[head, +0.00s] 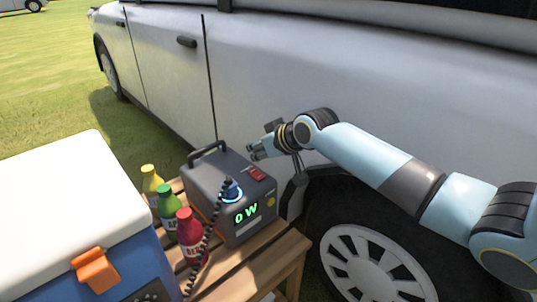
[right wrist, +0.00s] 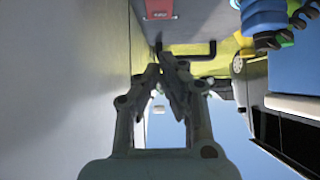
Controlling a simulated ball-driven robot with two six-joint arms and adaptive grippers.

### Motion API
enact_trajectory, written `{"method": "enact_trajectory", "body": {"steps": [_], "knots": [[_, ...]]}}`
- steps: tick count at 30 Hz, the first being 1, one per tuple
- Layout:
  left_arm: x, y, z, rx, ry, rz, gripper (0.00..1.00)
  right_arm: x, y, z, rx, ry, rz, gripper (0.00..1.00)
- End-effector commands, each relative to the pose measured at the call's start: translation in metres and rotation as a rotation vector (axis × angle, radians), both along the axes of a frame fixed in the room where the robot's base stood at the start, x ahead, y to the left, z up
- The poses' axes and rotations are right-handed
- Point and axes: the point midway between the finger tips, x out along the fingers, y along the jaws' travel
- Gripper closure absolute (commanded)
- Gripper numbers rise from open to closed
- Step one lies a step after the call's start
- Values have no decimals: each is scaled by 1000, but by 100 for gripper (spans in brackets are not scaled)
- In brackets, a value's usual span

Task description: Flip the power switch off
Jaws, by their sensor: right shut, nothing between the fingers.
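A dark grey power box (head: 222,185) with a black handle stands on a wooden slatted table, and its green display reads "0 W". The red power switch (head: 256,174) is on its top, near the far right edge. It also shows in the right wrist view as a red block (right wrist: 160,9) at the top. My right gripper (head: 254,152) is just behind and above the box, close to the switch but apart from it. In the right wrist view its fingers (right wrist: 168,62) meet at the tips with nothing between them. My left gripper is not in view.
A blue plug (head: 231,190) with a coiled black cord sits on the box. Yellow, green and red bottles (head: 189,232) stand left of it. A white-lidded blue cooler (head: 75,205) is at front left. A silver car (head: 270,75) stands close behind the wooden table (head: 262,265).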

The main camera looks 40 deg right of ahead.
Motion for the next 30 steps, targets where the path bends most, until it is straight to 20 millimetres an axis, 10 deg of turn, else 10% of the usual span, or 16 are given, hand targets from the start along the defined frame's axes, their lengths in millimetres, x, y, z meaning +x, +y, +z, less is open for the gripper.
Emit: {"method": "enact_trajectory", "body": {"steps": [9, 30], "knots": [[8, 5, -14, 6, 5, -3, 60, 6, 1, -40, 1, 2, -1, 100], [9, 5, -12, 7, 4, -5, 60, 9, 0, -46, -1, 3, -1, 100]]}}
